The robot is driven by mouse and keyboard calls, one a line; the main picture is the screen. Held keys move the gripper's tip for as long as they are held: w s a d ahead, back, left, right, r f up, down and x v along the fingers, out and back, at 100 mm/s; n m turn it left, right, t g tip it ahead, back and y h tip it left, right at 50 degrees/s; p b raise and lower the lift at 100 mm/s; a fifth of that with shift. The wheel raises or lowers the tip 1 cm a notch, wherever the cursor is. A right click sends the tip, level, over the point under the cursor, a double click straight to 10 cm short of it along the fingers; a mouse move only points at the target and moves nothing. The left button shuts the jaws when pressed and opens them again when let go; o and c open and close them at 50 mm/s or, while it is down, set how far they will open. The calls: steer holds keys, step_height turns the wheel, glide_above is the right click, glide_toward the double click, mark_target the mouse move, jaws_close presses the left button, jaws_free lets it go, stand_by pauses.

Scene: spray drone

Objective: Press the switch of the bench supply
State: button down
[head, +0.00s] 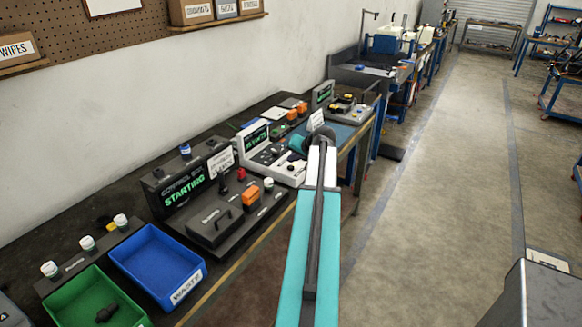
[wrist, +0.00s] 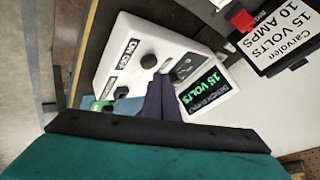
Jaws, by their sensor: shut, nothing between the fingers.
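The bench supply (head: 276,164) is a white unit with a green-lettered display, on the bench in the head view. In the wrist view the bench supply (wrist: 128,28) is close and tilted, its display (wrist: 205,92) reading 15 VOLTS. Its sloped panel carries a label (wrist: 128,50) that seems to read ON OFF, a round black knob (wrist: 148,61) and a small dark part (wrist: 121,92). I cannot tell surely which is the switch. My gripper (wrist: 160,82) is shut and empty, its dark fingers over the panel's lower edge. Contact is unclear. In the head view my arm hides the fingertips.
A dark control box (head: 185,188) reading STARTING stands left of the supply, with a card (wrist: 285,32) showing 15 VOLTS 10 AMPS. Blue (head: 152,252) and green (head: 75,290) bins are nearer. Other devices stand beyond. The floor aisle (head: 440,190) at right is clear.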

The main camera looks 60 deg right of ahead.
mark_target(293, 168)
step_height(293, 168, up, 6)
steer(key=shift+f+p, duration=0.2)
steer(key=shift+p, duration=1)
steer(key=shift+s, duration=0.15)
